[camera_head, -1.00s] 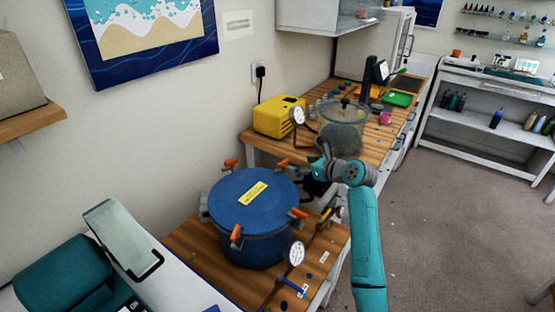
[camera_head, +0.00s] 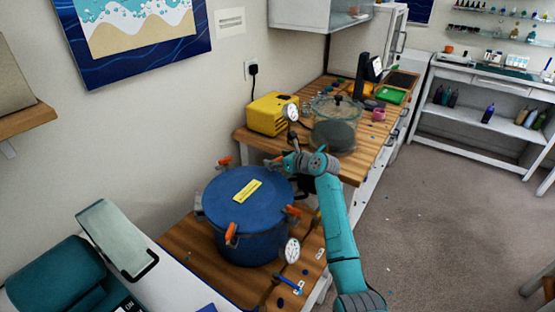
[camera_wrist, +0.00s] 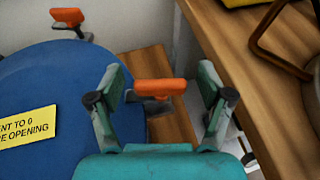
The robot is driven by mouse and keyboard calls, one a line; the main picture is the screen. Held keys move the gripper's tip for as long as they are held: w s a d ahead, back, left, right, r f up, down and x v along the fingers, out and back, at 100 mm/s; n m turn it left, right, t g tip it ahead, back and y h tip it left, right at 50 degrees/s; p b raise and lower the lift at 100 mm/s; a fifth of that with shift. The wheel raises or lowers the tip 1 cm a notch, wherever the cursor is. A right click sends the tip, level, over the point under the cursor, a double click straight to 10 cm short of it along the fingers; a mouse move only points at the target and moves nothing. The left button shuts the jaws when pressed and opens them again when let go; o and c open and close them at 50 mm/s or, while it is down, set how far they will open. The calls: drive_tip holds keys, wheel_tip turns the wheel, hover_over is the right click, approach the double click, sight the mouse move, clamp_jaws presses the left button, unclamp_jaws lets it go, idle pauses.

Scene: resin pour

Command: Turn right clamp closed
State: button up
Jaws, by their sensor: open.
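The blue pressure pot (camera_head: 222,195) stands on the low wooden surface, with a yellow label on its lid and orange-handled clamps around its rim. The clamp at its back right (camera_head: 275,160) is partly hidden beside my wrist in the head view. In the wrist view its orange handle (camera_wrist: 152,87) lies level, sticking outward from the lid edge. My gripper (camera_wrist: 160,80) is open, with one teal finger on each side of this handle; I cannot tell whether either touches it. Another clamp (camera_wrist: 67,17) shows farther back on the rim. More clamps show at front left (camera_head: 231,232) and right (camera_head: 292,211).
A pressure gauge (camera_head: 292,250) stands by the pot's front right. The higher wooden bench (camera_head: 345,165) behind holds a yellow box (camera_head: 273,113) and a clear-walled chamber (camera_head: 335,130), close past my wrist. A teal machine (camera_head: 60,270) is at lower left. Open floor lies right.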

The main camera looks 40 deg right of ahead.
drive_tip(key=c, duration=1.2)
drive_tip(key=shift+d+n+g+y, duration=0.1)
drive_tip(key=shift+n+g+y, duration=0.2)
drive_tip(key=shift+n+y, duration=1.2)
drive_tip(key=shift+y, duration=0.2)
drive_tip(key=o, duration=1.2)
drive_tip(key=v, duration=0.7)
drive_tip(key=shift+s, duration=0.2)
drive_tip(key=shift+r, duration=0.1)
